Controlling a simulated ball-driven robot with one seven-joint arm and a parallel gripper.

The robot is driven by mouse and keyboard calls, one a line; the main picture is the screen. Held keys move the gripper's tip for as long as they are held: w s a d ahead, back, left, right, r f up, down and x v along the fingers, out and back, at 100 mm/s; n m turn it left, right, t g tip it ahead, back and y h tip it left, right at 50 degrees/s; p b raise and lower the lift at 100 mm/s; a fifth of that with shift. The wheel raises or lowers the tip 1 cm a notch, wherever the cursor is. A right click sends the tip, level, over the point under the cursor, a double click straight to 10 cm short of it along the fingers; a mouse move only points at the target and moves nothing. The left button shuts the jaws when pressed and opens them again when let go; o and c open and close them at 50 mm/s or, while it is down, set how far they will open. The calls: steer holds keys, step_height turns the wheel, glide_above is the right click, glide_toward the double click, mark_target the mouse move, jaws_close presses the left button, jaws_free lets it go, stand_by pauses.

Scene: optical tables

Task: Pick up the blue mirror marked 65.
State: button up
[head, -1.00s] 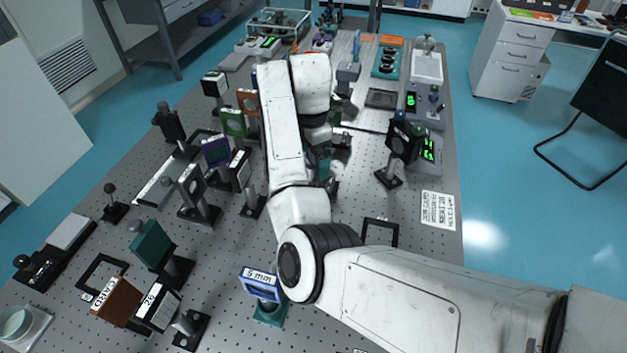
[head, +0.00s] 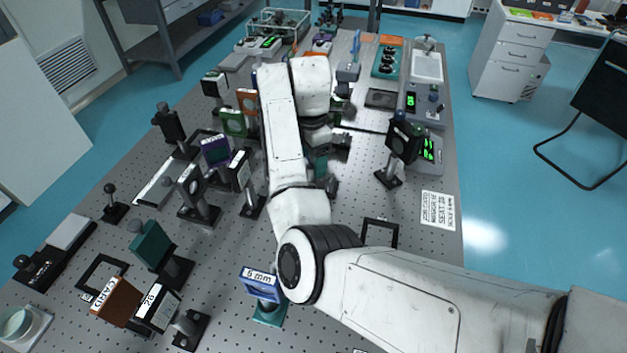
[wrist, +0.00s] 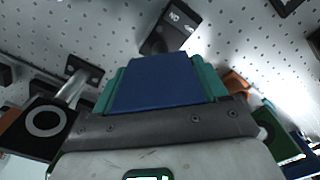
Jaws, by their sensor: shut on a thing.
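A blue block-like piece (wrist: 155,82) fills the middle of the wrist view, with teal edges showing at both its sides. I take it for the blue mirror; no number 65 shows on the face I see. My gripper (wrist: 160,98) is shut on it, with its grey body across the bottom of the wrist view. In the head view my arm hides most of the gripper and the blue piece. Whether the piece touches the table is not clear.
A blue plate labelled 5 mm (head: 262,284) stands on a teal base near the front. A green plate (head: 232,122), a purple-framed plate (head: 216,151) and other mounts crowd the left side. A dark round mount (head: 403,140) stands at right. Perforated table (head: 345,205) shows bare right of my arm.

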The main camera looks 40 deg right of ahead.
jaws_close()
steer(key=shift+r, duration=0.15)
